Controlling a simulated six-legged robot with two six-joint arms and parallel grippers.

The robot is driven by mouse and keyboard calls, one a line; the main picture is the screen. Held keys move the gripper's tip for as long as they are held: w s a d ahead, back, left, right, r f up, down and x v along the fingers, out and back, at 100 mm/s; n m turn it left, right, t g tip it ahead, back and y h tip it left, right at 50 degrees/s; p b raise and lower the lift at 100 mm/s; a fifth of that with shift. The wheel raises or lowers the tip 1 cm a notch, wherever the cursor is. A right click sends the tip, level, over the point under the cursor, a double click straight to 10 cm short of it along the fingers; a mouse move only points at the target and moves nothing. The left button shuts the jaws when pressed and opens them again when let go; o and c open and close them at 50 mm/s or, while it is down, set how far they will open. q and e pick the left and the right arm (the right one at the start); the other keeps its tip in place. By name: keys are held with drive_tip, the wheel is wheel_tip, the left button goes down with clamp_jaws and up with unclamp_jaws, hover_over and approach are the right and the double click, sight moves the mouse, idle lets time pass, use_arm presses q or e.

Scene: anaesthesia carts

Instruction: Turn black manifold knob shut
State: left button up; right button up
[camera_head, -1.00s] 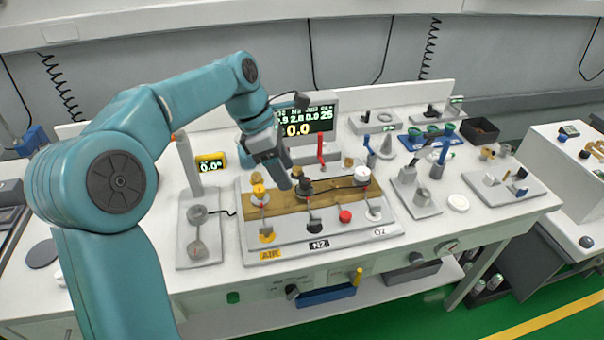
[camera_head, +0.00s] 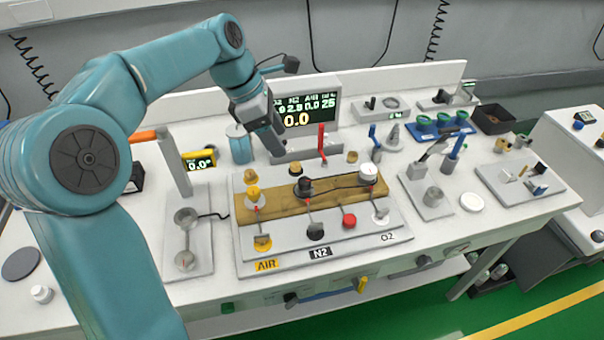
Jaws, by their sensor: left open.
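The manifold board carries a wooden strip (camera_head: 277,208) with a yellow knob (camera_head: 252,193), a black knob (camera_head: 303,187) and a white-topped knob (camera_head: 369,174) in a row. The black knob sits in the middle, in line with the N2 label (camera_head: 320,253). A thin dark line runs from it toward the white-topped knob. I cannot read its turn angle. My left gripper (camera_head: 276,146) is open and empty, pointing down behind the board, above and left of the black knob and apart from it. My right gripper is out of view.
Front fittings include a yellow one (camera_head: 262,243), a black one (camera_head: 315,231) and a red one (camera_head: 349,221). A display (camera_head: 305,108) stands behind the gripper. A red upright lever (camera_head: 321,140) rises behind the black knob. A stand with a post (camera_head: 187,232) is at left.

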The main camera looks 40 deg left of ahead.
sight(304, 180)
use_arm(q)
drive_tip(key=x, duration=1.4)
drive_tip(key=shift+a+f+b, duration=0.2)
drive_tip(key=shift+a+b, duration=0.05)
drive_tip(key=shift+b, duration=0.15)
drive_tip(key=shift+s+d+r, duration=0.1)
drive_tip(key=shift+d, duration=0.05)
drive_tip(key=c, duration=1)
